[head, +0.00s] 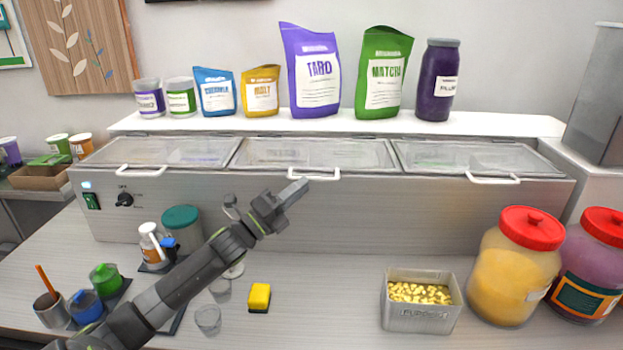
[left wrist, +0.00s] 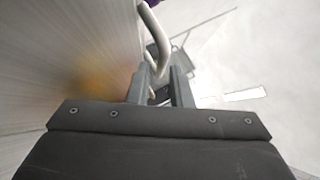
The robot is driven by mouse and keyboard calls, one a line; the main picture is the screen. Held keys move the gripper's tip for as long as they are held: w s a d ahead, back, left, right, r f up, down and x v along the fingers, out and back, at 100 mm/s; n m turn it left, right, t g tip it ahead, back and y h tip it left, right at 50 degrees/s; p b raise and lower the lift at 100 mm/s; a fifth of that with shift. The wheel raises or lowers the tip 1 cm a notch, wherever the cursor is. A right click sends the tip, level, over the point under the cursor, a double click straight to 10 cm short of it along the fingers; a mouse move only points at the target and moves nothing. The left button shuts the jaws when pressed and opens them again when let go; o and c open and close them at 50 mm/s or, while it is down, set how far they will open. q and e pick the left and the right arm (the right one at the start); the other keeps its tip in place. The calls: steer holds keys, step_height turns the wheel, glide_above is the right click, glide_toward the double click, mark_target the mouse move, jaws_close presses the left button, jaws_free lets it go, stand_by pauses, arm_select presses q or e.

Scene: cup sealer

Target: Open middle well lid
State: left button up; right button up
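The middle well lid (head: 315,155) is a clear panel in a pale frame, lying closed on the long metal counter unit. Its white handle (head: 314,174) sticks out at the front edge. My left gripper (head: 297,188) is just below and left of this handle in the head view. In the left wrist view the left gripper (left wrist: 161,82) is open, its two fingers apart. The white handle (left wrist: 154,38) reaches down toward the gap between the fingertips there; I cannot tell whether it touches them. My right gripper is not in view.
Closed lids lie to the left (head: 170,153) and right (head: 470,157) of the middle one. Bags and jars stand on the white shelf (head: 490,124) behind. A metal box of yellow pieces (head: 420,318), red-lidded jars (head: 515,270) and a yellow sponge (head: 259,297) sit on the counter.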

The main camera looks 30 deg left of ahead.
mark_target(311, 179)
arm_select(q)
steer(key=shift+p+x, duration=1.05)
steer(key=shift+x, duration=1)
steer(key=shift+c, duration=0.5)
jaws_close()
